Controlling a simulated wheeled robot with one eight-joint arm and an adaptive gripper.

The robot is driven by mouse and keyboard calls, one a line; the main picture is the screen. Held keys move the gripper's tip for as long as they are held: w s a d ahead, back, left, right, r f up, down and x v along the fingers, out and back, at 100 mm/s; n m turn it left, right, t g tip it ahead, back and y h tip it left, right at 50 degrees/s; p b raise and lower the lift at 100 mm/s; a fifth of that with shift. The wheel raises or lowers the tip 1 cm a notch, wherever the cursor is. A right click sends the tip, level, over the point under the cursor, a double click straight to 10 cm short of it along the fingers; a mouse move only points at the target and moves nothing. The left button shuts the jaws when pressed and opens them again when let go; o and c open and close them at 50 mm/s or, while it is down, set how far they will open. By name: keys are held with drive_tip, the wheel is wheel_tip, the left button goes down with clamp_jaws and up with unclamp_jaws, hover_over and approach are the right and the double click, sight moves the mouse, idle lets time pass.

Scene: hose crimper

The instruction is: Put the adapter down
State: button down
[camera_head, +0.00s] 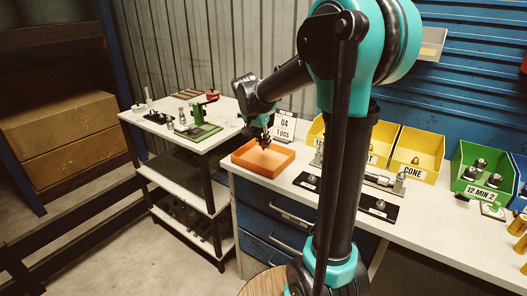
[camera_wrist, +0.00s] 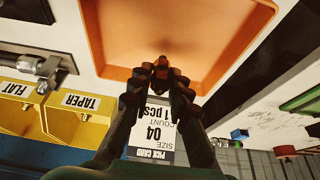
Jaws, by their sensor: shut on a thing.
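My gripper (camera_head: 264,141) is over the orange tray (camera_head: 247,163), at the left end of the workbench. In the wrist view my gripper (camera_wrist: 161,75) has its fingertips closed together on the adapter (camera_wrist: 161,61). The adapter is a small dark brownish piece, mostly hidden by the fingers. Behind it lies the bare floor of the orange tray (camera_wrist: 185,30), which looks empty. The gap between adapter and tray floor is hard to judge. In the head view the adapter cannot be made out.
A pick card (camera_head: 284,127) reading 04, 1 pcs stands behind the tray. Yellow bins (camera_head: 417,152) and a green bin (camera_head: 484,174) line the bench back. Black plates with fittings (camera_head: 379,206) lie right of the tray. A white cart (camera_head: 150,122) stands left, holding tools.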

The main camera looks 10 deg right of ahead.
drive_tip(key=shift+f, duration=2.15)
drive_tip(key=shift+f, duration=0.1)
drive_tip(key=c, duration=1.4)
unclamp_jaws()
drive_tip(key=shift+c, duration=0.2)
drive_tip(key=v, duration=1.2)
